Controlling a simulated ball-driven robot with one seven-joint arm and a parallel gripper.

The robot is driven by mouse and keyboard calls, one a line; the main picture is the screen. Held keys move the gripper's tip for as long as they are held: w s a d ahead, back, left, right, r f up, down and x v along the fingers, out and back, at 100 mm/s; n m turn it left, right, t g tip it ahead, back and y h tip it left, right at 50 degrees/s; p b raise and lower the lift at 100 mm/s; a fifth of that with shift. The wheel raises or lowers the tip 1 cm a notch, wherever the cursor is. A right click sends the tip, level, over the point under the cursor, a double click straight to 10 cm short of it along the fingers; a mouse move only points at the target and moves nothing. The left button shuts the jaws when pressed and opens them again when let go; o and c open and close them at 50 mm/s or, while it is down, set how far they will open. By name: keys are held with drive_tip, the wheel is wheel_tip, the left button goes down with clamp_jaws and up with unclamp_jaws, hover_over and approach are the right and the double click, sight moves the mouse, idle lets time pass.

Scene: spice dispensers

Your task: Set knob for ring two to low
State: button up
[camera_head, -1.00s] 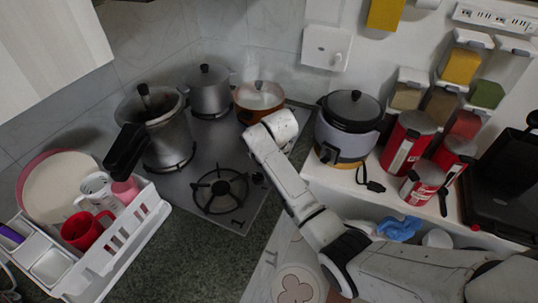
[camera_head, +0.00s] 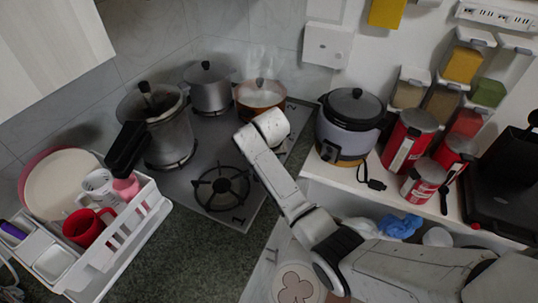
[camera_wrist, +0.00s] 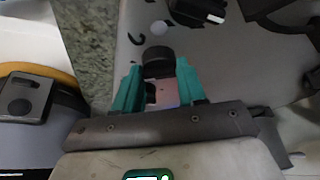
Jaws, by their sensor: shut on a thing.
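The grey hob (camera_head: 205,160) stands in the corner, with its control edge on the right partly hidden by my arm. In the wrist view, my gripper (camera_wrist: 159,70) has its two teal fingers on either side of a round black knob (camera_wrist: 158,58), shut on it. A second small dark part shows between the fingers lower down. The knob's setting and its ring number cannot be read. In the head view my fingers are hidden behind my white wrist. An empty front burner (camera_head: 220,188) lies left of my wrist.
A rice cooker (camera_head: 345,135) is close on the right. A white dish rack (camera_head: 120,245) stands at the left front.

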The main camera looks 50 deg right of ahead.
drive_tip(key=o, duration=1.1)
drive_tip(key=shift+c, duration=0.2)
drive_tip(key=shift+r, duration=0.1)
drive_tip(key=b+v, duration=0.1)
drive_tip(key=v, duration=0.9)
drive_tip(key=shift+a+r, duration=0.15)
drive_tip(key=shift+r, duration=0.1)
